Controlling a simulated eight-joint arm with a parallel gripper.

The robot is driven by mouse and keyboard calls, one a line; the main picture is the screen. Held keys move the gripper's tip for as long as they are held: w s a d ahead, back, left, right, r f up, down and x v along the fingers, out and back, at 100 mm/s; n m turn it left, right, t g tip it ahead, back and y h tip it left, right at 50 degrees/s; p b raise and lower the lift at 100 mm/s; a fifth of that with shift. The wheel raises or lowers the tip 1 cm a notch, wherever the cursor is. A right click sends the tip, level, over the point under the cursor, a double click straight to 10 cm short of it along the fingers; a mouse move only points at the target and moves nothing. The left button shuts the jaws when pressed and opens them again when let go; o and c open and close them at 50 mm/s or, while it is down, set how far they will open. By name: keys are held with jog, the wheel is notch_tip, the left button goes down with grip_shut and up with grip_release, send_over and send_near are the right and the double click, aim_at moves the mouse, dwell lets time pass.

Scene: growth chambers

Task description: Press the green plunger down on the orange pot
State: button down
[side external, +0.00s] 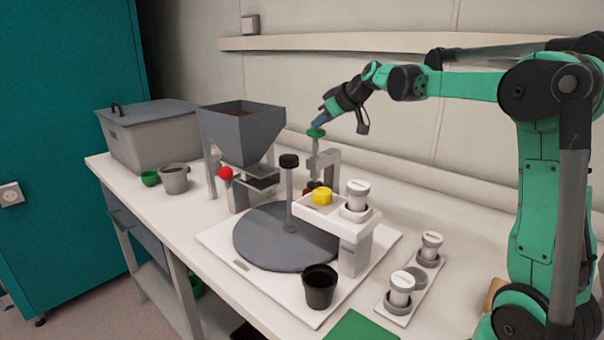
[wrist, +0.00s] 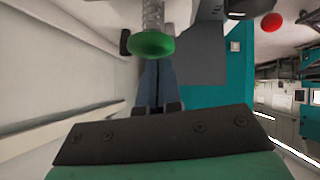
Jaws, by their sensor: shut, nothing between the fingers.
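The green plunger (side external: 316,132) is a round knob on a thin upright rod, held by a pale bracket behind the turntable. Its knob also shows in the wrist view (wrist: 152,44), just beyond my fingertips. A small orange-brown shape under the rod looks like the orange pot (side external: 312,186); it is mostly hidden behind the white arm with the yellow button. My gripper (side external: 319,123) is shut and empty, tilted down, with its blue fingertips at the top of the knob. I cannot tell whether they touch it. My fingers (wrist: 157,82) are together in the wrist view.
A grey turntable (side external: 262,250) with a black-topped post stands in front. A hopper (side external: 243,130) and red ball knob (side external: 226,173) are to the left. The yellow button (side external: 322,197), white canisters and a black pot (side external: 320,287) are nearer. A wall shelf (side external: 300,42) runs behind.

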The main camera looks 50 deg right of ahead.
jog(key=v, duration=1)
jog(key=shift+r, duration=0.55)
jog(key=shift+a, duration=0.1)
jog(key=s+a+f+g, duration=0.1)
jog(key=s+a+f, duration=0.2)
jog(key=a+f, duration=0.3)
jog(key=s+a+f+g, duration=0.1)
jog(key=s+a+f, duration=0.2)
jog(key=a+f, duration=0.3)
jog(key=s+a+f+g+y, duration=0.1)
jog(key=s+a+f, duration=0.2)
jog(key=a+f, duration=0.3)
jog(key=shift+s+a+f+m, duration=0.15)
jog(key=shift+a+m, duration=0.25)
jog(key=shift+a, duration=0.75)
